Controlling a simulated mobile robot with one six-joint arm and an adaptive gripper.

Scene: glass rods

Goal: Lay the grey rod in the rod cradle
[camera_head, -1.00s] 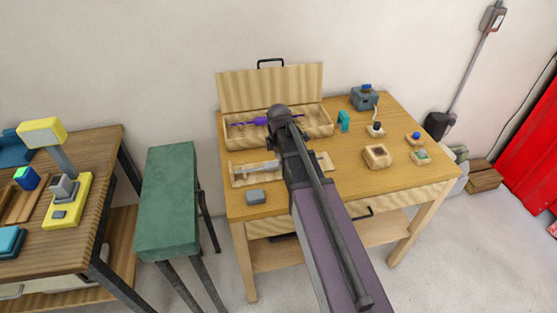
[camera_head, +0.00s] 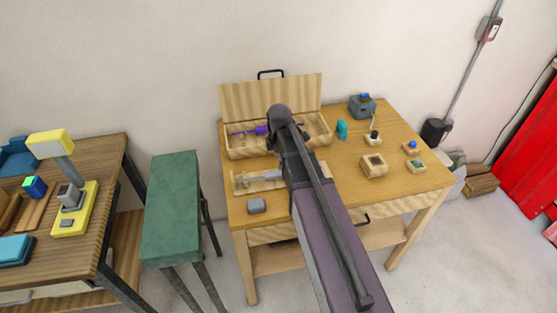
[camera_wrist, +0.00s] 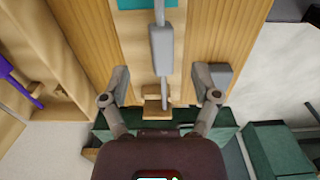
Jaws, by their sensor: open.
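The grey rod (camera_wrist: 161,50), with a thicker grey block partway along it, lies lengthwise over the wooden rod cradle (camera_wrist: 128,45) in the wrist view. Its near tip is over the small wooden support (camera_wrist: 156,104) at the cradle's end; I cannot tell whether it rests fully in it. My gripper (camera_wrist: 166,77) is open, with one finger on each side of the rod's near part and neither touching it. In the head view, part of the rod (camera_head: 271,175) and the cradle's left end (camera_head: 240,183) show beside my arm, which hides the rest.
Behind the cradle stands an open wooden case (camera_head: 238,151) with a purple rod (camera_head: 261,130). A small grey box (camera_head: 257,206) is in front. A green stool (camera_head: 172,205) stands left.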

